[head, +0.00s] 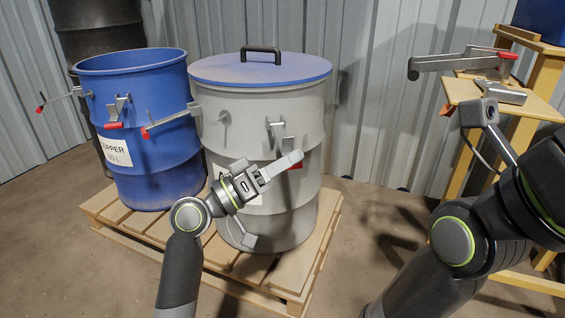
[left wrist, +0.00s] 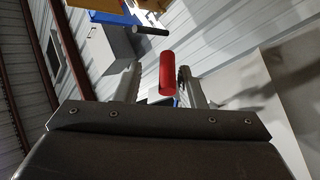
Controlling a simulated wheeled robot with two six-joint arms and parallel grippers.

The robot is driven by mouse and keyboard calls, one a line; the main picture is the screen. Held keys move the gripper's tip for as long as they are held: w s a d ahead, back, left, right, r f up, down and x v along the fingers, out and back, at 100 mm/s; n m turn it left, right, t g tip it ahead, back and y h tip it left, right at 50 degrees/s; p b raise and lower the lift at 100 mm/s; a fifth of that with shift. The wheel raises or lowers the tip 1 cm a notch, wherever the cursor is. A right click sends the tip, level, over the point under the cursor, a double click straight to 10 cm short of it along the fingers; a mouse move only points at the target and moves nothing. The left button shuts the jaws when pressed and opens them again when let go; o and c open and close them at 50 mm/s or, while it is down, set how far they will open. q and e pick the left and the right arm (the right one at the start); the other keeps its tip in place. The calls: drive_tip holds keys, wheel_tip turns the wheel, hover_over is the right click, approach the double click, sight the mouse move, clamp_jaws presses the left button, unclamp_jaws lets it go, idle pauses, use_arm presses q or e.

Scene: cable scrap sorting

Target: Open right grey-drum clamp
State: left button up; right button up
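The grey drum (head: 224,140) stands on a pallet with a blue lid (head: 262,69) on top. Its right clamp (head: 277,135) has its lever folded down against the drum wall, with a red grip (head: 296,166) at the lower end. Its left clamp (head: 172,119) has its lever sticking outward. My left gripper (head: 286,169) is at the right clamp's grip, partly covering it. In the left wrist view, the red grip (left wrist: 167,75) shows between the two spread fingers, with visible gaps at both sides. My right arm is at the right; its gripper fingers cannot be seen.
A blue drum (head: 150,145) stands to the left on the same pallet (head: 285,285). Its left lever (head: 66,98) sticks outward. Open floor lies between pallet and bench.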

use_arm(q)
drive_tip(key=shift+s+a+f, duration=0.1)
drive_tip(key=shift+s+a, duration=0.1)
drive_tip(key=p+v, duration=0.2)
drive_tip(key=v, duration=1.5)
